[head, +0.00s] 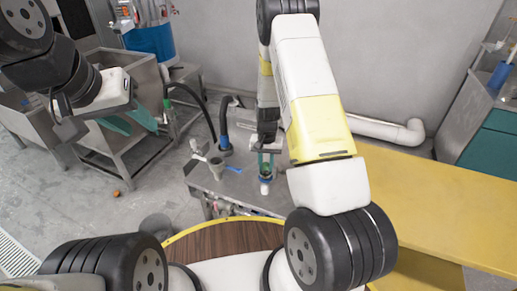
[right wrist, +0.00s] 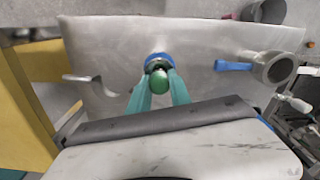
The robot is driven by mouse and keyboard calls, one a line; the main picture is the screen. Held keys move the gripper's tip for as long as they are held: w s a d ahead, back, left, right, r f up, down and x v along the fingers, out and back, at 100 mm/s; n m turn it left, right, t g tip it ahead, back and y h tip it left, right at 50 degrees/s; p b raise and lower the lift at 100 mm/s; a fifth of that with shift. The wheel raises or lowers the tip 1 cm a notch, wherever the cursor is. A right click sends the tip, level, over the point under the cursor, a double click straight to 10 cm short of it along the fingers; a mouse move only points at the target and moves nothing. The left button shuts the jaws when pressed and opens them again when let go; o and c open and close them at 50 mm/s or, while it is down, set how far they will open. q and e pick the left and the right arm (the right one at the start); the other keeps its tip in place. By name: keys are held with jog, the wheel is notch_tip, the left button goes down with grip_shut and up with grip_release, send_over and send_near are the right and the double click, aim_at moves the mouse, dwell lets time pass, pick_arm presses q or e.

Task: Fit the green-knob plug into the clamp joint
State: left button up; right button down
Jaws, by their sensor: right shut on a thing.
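The plug's green knob (right wrist: 160,82) is between the teal fingers of my right gripper (right wrist: 160,92), which is shut on it. In the head view my right gripper (head: 265,160) points down over the metal bench, and the green knob (head: 265,171) shows at its fingertips. A blue ring (right wrist: 157,62) shows just beyond the knob, with a pale part (head: 264,189) below it in the head view. I cannot tell whether the ring belongs to the plug or the clamp joint, nor whether they touch. My left gripper (head: 132,121) is open and empty, away to the left.
The metal bench (right wrist: 205,38) carries a round metal fitting (right wrist: 275,68) with a blue handle (right wrist: 233,66) near the plug. A blue-collared black hose (head: 224,143) stands behind it. A yellow surface (head: 440,200) extends to the right. A metal sink cabinet (head: 125,75) stands at left.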

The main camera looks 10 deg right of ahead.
aim_at(266, 163)
jog(key=shift+f, duration=0.75)
jog(key=c, duration=1.1)
grip_release()
notch_tip(266, 163, up, 8)
jog(key=shift+f, duration=0.1)
